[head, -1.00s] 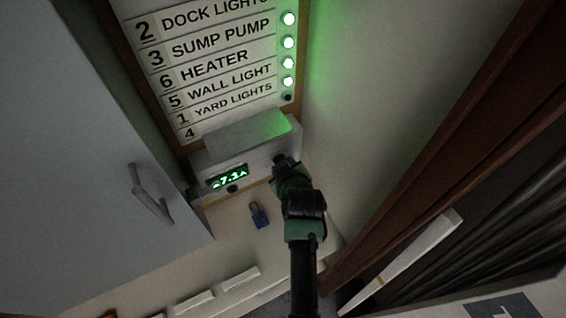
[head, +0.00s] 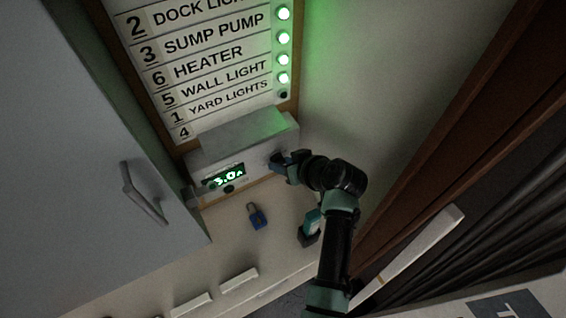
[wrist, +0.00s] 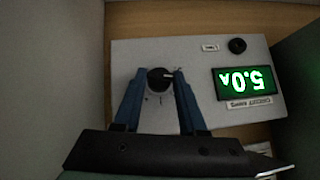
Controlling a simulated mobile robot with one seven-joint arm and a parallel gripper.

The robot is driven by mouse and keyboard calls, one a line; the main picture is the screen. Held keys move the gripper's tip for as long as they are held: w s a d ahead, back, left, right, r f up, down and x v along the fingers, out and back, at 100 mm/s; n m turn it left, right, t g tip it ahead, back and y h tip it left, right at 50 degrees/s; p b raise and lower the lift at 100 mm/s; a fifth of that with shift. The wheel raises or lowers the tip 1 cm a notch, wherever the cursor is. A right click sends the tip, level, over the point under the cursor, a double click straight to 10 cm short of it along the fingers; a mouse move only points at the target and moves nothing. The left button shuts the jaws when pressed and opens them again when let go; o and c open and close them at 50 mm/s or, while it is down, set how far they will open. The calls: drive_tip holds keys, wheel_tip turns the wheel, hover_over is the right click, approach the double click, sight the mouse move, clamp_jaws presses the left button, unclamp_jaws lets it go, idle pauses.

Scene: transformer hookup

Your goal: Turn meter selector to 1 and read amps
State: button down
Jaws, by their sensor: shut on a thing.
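The meter (head: 240,155) is a grey box under the label board, and it also shows in the wrist view (wrist: 200,110). Its green display (wrist: 243,81) appears upside down in the wrist view and seems to read 5.0 A; it is less clear in the head view (head: 224,177). The dark round selector knob (wrist: 158,80) has a pale pointer mark towards the right in the wrist view. My gripper (wrist: 160,76) is shut on the knob, one blue finger on each side. In the head view my gripper (head: 277,162) reaches the meter's right end. The selector's position number is not readable.
The label board (head: 205,75) carries numbered circuit names, several lit green lamps and a dark one at the bottom. A blue padlock (head: 256,216) is below the meter. A grey door with a handle (head: 143,193) stands left. Brown wood framing (head: 450,140) is right.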

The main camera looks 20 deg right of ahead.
drive_tip(key=shift+c, duration=2.3)
unclamp_jaws()
wheel_tip(320, 180, up, 10)
drive_tip(key=shift+r+b, duration=0.1)
drive_tip(key=shift+b, duration=0.6)
